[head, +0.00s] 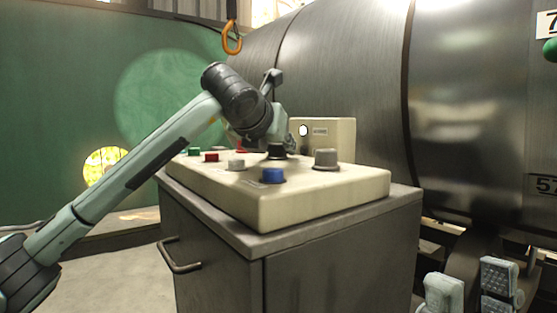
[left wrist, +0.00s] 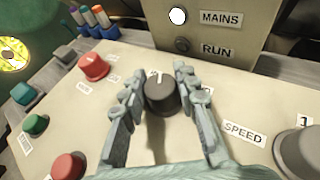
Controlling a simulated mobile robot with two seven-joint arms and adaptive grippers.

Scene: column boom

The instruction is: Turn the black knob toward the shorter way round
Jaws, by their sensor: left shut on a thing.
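The black knob (head: 277,152) stands on the beige control panel (head: 330,193). In the left wrist view the black knob (left wrist: 161,96) has a white mark on its top that points toward the far side, at the small back box. My left gripper (head: 272,138) reaches down to the knob from behind and left. In the left wrist view the fingers of my left gripper (left wrist: 160,72) stand on either side of the knob and are shut on it. My right gripper (head: 470,285) is at the lower right, its two pale fingers apart with nothing between them.
A grey knob (head: 326,158), a blue knob (head: 273,175), a white knob (head: 236,164), a red knob (head: 211,156) and a green knob (head: 194,151) surround it. A box with a white lamp (left wrist: 178,16) stands behind. The panel sits on a grey cabinet (head: 340,260). A large metal tank (head: 340,70) is close behind.

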